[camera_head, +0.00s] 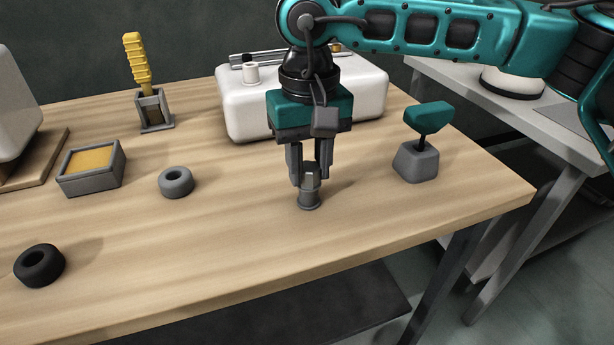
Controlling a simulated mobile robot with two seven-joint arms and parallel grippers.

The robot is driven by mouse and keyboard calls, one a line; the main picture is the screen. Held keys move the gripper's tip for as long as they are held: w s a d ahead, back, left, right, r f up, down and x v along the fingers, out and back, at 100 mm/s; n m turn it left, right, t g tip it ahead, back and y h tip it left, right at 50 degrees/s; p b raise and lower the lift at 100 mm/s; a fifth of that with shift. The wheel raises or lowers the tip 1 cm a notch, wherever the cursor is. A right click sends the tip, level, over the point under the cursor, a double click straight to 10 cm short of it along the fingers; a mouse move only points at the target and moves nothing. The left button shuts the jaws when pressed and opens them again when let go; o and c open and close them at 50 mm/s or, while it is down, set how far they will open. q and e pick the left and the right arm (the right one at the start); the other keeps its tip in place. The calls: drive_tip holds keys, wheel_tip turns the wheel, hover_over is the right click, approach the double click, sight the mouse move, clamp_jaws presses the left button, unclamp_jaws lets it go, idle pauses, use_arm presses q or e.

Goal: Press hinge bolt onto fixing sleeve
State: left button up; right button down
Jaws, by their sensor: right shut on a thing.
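My right gripper (309,178) points straight down over the middle right of the wooden table, close to its surface. Its fingers are shut on a small grey metal piece, which looks like the hinge bolt (311,172). Directly below the fingertips a short grey collar with a wider foot, which looks like the fixing sleeve (309,201), stands upright on the table. The bolt and sleeve line up and look touching; the fingers partly hide where they meet, so I cannot tell how deep the bolt sits. My left gripper is not in view.
A white rounded case (245,110) stands behind the gripper. A grey block with a teal-topped handle (418,160) is to the right. A grey ring (176,182), a black ring (40,265), a yellow-filled box (92,182) and a holder with a yellow handle (155,112) are left.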

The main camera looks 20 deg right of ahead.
drive_tip(key=shift+r+p, duration=0.3)
drive_tip(key=shift+r, duration=0.15)
idle(0.6)
drive_tip(key=shift+r+p, duration=2.2)
drive_tip(key=shift+r, duration=0.95)
